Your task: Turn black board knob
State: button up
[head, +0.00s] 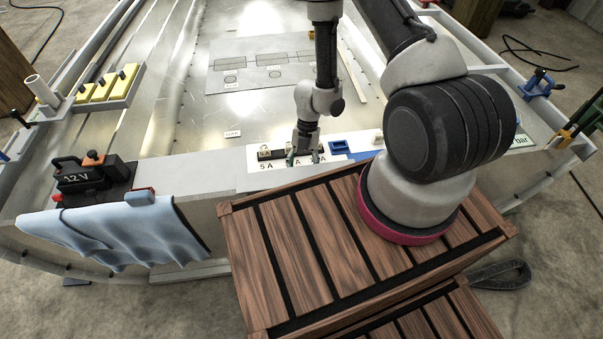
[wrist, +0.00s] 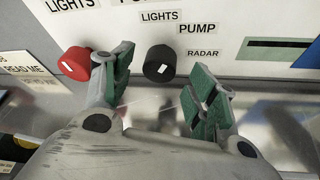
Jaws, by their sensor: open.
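The black knob (wrist: 160,64) has a white mark on its face and sits on a white labelled board (wrist: 225,15) in the wrist view. The words LIGHTS, PUMP and RADAR are printed around it. My gripper (wrist: 165,86) is open, its green-padded fingers on either side of the knob in the picture. No contact with the knob shows. In the head view my gripper (head: 303,152) is at the white panel (head: 256,164) on the hull's near edge, where it partly hides the panel; I cannot pick out the knob there.
A red knob (wrist: 73,63) sits on the board left of the black one, close to my left finger. In the head view a 12 V battery (head: 85,174) and a blue cloth (head: 115,232) are left, and a blue block (head: 339,147) is right of my gripper.

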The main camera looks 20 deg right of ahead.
jog(key=shift+x, duration=1.45)
jog(key=shift+c, duration=0.2)
jog(key=c, duration=1)
